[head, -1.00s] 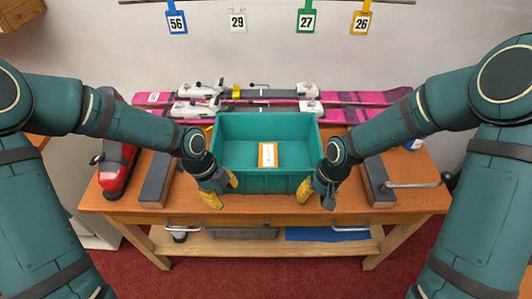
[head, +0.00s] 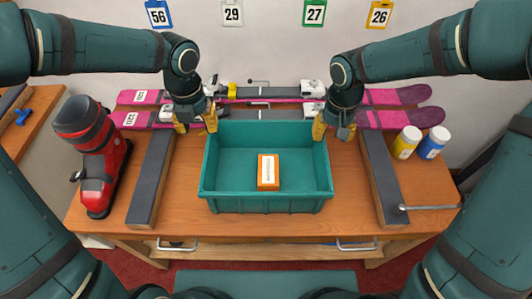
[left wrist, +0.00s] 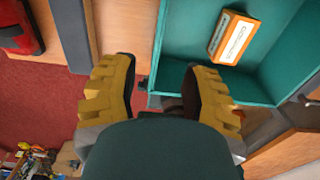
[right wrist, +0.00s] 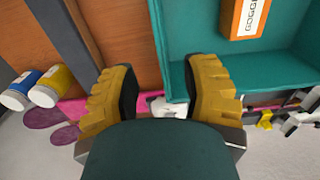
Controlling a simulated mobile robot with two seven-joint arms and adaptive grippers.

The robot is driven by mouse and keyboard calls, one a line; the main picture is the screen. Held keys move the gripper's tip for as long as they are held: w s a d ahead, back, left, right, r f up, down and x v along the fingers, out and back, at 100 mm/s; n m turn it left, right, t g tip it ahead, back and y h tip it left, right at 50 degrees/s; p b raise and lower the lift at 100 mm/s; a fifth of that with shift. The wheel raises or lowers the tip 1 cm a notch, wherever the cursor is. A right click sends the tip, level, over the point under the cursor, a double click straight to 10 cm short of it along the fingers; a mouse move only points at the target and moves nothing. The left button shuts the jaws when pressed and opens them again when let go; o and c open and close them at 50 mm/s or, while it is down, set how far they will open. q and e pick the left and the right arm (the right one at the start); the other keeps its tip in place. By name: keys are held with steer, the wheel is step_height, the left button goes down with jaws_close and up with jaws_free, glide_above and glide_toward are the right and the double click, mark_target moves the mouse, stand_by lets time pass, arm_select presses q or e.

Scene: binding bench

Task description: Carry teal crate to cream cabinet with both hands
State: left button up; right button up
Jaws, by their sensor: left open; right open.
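The teal crate (head: 268,205) stands on the wooden bench, with an orange box (head: 268,172) with a white label inside it. My left gripper (head: 196,124) is open at the crate's far left corner. In the left wrist view its yellow fingers (left wrist: 158,98) lie either side of the line of the crate wall (left wrist: 172,75). My right gripper (head: 333,130) is open at the far right corner. In the right wrist view its fingers (right wrist: 165,95) also lie either side of the wall line. I cannot tell whether either touches the crate. No cream cabinet is clearly in view.
A red boot (head: 97,165) and a dark bar (head: 151,180) stand left of the crate. Another dark bar (head: 384,180), a yellow jar (head: 405,142) and a blue jar (head: 433,142) are on the right. Pink skis (head: 395,96) lie behind. Numbered tags (head: 232,13) hang above.

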mark_target(206, 154)
steer(key=shift+w+r, duration=0.1)
steer(key=shift+r, duration=0.05)
steer(key=shift+s+r, duration=0.15)
steer(key=shift+s, duration=0.3)
steer(key=shift+w+f, duration=0.1)
steer(key=shift+f, duration=0.45)
arm_select(q)
steer(key=f, duration=1.3)
steer(key=shift+s+f, duration=0.2)
steer(key=shift+s, duration=0.05)
arm_select(e)
step_height(206, 154, down, 13)
steer(key=shift+r, duration=0.1)
arm_select(q)
jaws_close()
arm_select(e)
jaws_close()
